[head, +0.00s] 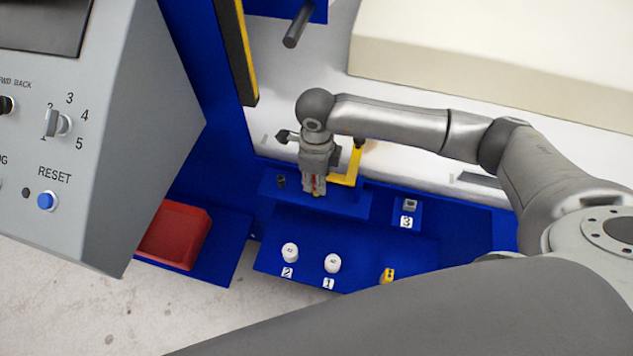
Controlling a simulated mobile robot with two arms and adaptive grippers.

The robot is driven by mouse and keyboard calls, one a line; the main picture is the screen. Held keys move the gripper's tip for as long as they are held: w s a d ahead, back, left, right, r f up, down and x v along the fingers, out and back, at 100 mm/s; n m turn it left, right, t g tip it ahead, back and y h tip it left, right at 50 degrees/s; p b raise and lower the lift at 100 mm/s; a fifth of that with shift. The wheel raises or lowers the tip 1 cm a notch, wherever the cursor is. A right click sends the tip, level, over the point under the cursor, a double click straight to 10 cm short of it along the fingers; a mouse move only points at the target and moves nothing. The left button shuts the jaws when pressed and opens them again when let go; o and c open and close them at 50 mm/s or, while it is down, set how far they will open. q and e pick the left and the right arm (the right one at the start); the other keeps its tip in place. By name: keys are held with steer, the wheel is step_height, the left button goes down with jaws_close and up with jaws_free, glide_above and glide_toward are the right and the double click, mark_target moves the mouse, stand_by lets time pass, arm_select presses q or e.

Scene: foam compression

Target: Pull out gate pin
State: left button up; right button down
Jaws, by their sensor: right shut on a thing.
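My right gripper (315,190) points down over a blue ledge and is shut on a small part, taken to be the gate pin (317,183). Only a bit of red shows between the fingers, and the fingers hide the rest. I cannot tell whether the pin is still seated. A yellow bracket-like gate (347,180) stands just to the right of the gripper, partly behind it. My left gripper is not in view.
White round pieces stand by label 2 (290,252) and label 1 (332,263). A grey block (410,204) is by label 3. A red bin (175,235) and a grey control panel (90,140) are at left. A yellow part (387,275) lies on the front shelf.

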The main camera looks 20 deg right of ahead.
steer(key=shift+r+p, duration=0.95)
steer(key=shift+r, duration=0.95)
stand_by(0.6)
steer(key=shift+r+p, duration=1.25)
steer(key=shift+r, duration=1.15)
